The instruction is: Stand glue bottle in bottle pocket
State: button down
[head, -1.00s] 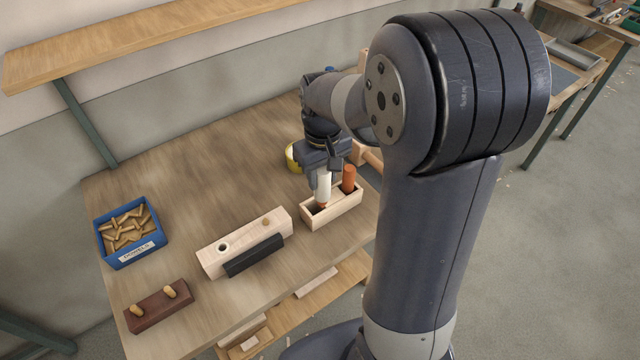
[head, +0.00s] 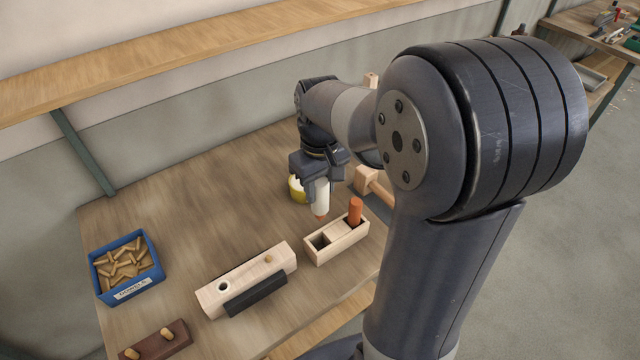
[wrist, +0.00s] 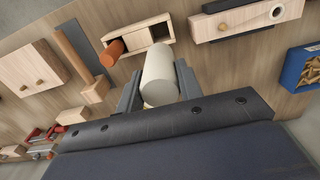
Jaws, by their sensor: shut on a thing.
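The white glue bottle (head: 321,194) is held by my gripper (head: 318,182), tilted slightly, with an orange tip at its lower end. In the wrist view the bottle (wrist: 158,76) sits between the two fingers, its end towards the box. The light wooden pocket box (head: 347,250) stands just in front of and below the bottle. Its left pocket (head: 318,242) is empty; an orange cylinder (head: 355,211) stands in the right one. The bottle is apart from the box. My gripper is shut on the bottle.
A drilled wooden block (head: 250,275) with a black strip lies left of the box. A blue dowel bin (head: 126,267) and a brown peg block (head: 158,345) are further left. The middle-left bench is clear.

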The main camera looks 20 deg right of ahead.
aim_at(320, 220)
jog(key=shift+f+b, duration=2.05)
jog(key=shift+f, duration=1.15)
jog(key=shift+f, duration=0.2)
jog(key=shift+f, duration=0.3)
jog(key=shift+f, duration=0.1)
jog(key=shift+f+b, duration=0.65)
jog(key=shift+b, duration=0.05)
jog(key=shift+f, duration=0.15)
jog(key=shift+f+b, duration=0.4)
jog(key=shift+f, duration=0.1)
jog(key=shift+f, duration=0.3)
jog(key=shift+f+b, duration=0.55)
